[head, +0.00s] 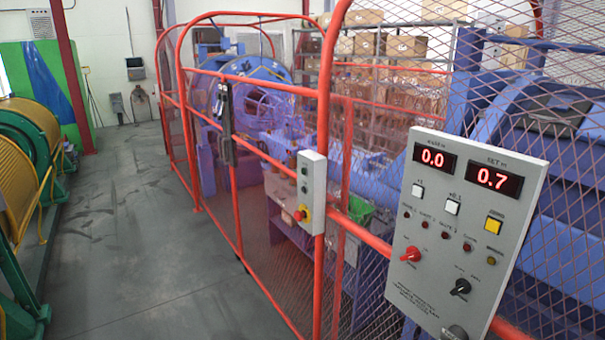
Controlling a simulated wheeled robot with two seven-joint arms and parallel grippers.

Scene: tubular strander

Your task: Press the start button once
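A grey control panel (465,225) hangs on the red guard fence at the right. Its two red displays read 0.0 (433,158) and 0.7 (493,180). The labels are too small to tell which is the start button. Neither gripper is in view.
The red mesh fence (322,120) encloses the blue strander (262,110). Yellow-wound reels (30,125) on green stands line the left side. The grey floor (130,230) between them is clear. Boxes on a rack (400,45) stand behind the fence.

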